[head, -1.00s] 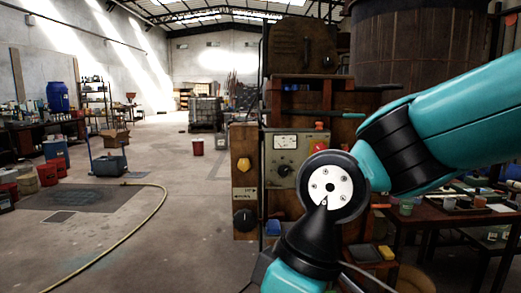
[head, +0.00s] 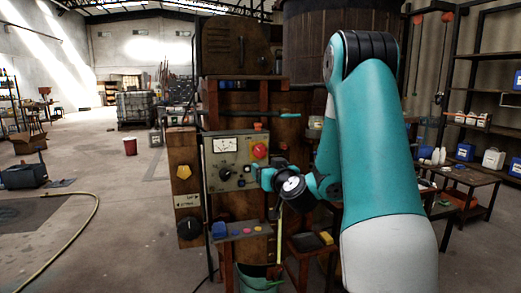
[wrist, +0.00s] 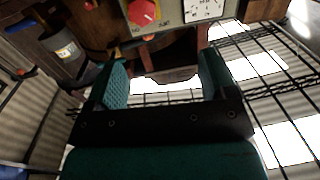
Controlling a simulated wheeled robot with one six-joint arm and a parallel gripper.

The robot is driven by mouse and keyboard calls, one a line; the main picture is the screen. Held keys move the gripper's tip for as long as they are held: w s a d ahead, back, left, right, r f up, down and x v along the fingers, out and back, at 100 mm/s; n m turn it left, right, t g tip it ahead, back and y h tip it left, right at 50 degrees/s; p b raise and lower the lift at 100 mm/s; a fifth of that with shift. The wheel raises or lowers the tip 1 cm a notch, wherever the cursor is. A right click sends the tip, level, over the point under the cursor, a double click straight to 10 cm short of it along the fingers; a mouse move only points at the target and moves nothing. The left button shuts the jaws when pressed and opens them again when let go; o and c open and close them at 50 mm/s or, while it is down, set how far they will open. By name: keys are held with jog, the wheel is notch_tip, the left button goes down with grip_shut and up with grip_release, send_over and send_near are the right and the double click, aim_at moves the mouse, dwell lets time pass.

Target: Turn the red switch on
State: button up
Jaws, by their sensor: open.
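The red switch (head: 259,151) is a red knob at the upper right of a grey-green control panel (head: 214,158) in the head view. In the wrist view the red knob (wrist: 143,12) looks faceted and sits at the top edge, beyond the fingertips. My gripper (wrist: 162,65) is open, with two teal ribbed pads apart and nothing between them. In the head view my gripper (head: 266,174) is just below and right of the knob, close to the panel. Whether it touches the panel cannot be told.
The panel also carries a dial meter (head: 227,145) and a black knob (head: 226,173). A wooden post at left holds a yellow knob (head: 184,168) and a black knob (head: 188,228). A teal bucket (head: 258,283) stands below. The floor at left is mostly open.

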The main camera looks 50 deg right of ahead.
aim_at(261, 152)
jog(key=shift+m+h, duration=0.3)
jog(key=shift+h, duration=0.3)
jog(key=p+x, duration=0.5)
jog(key=p, duration=0.1)
jog(key=d+p+x, duration=0.1)
jog(key=p+x, duration=0.5)
jog(key=s+d+p+x, duration=0.1)
jog(key=p+x, duration=0.4)
jog(key=shift+w+d+p, duration=0.1)
jog(key=shift+d+p, duration=0.15)
jog(key=shift+p, duration=0.15)
jog(key=shift+w+d+f, duration=0.2)
jog(key=shift+w+d, duration=0.05)
jog(key=shift+w, duration=0.1)
jog(key=c, duration=0.9)
